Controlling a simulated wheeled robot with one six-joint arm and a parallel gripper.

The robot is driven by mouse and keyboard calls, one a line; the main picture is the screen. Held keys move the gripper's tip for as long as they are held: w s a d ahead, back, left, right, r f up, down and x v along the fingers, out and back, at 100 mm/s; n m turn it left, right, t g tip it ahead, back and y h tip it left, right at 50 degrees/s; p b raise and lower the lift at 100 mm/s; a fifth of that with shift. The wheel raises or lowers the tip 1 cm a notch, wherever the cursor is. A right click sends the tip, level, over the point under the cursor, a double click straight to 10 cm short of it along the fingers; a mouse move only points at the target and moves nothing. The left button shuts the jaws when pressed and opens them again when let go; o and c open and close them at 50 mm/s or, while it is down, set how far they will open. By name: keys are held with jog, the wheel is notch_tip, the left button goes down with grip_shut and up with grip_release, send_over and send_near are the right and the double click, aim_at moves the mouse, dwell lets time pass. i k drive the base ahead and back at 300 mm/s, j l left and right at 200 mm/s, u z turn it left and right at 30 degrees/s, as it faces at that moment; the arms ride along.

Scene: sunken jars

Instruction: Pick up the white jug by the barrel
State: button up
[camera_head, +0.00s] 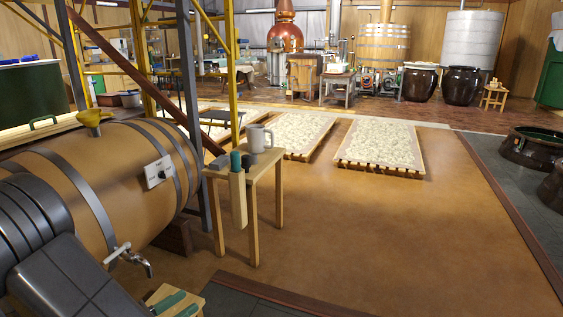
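The white jug (258,138) stands upright on a small wooden table (266,172), with its handle on the right. The table is just right of a large wooden barrel (112,185) that lies on its side with dark metal hoops. A metal tap (128,258) sticks out low on the barrel, and a yellow funnel (92,122) sits on top. Dark grey links of my arm cover the lower left and hide part of the barrel. My gripper is out of view, so its state does not show.
A yellow frame post (232,70) rises behind. A low wooden stool (188,298) is at the bottom. The brown floor (400,230) right of the table is clear.

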aim_at(256, 133)
jog(key=i+l+z, duration=0.25)
jog(key=i+z, duration=0.15)
jog(key=i, duration=0.4)
jog(key=i+z, duration=0.4)
jog(key=i, duration=0.4)
jog(key=i+u, duration=0.15)
jog(key=i, duration=0.35)
jog(key=i+l+u, duration=0.2)
jog(key=i, duration=0.3)
jog(key=i+l+u, duration=0.15)
jog(key=i, duration=0.35)
jog(key=i+u, duration=0.3)
jog(key=u, duration=0.15)
jog(key=i+u, duration=0.3)
jog(key=u, duration=0.15)
jog(key=i+l+u, duration=0.2)
jog(key=u, duration=0.25)
jog(key=i, duration=0.1)
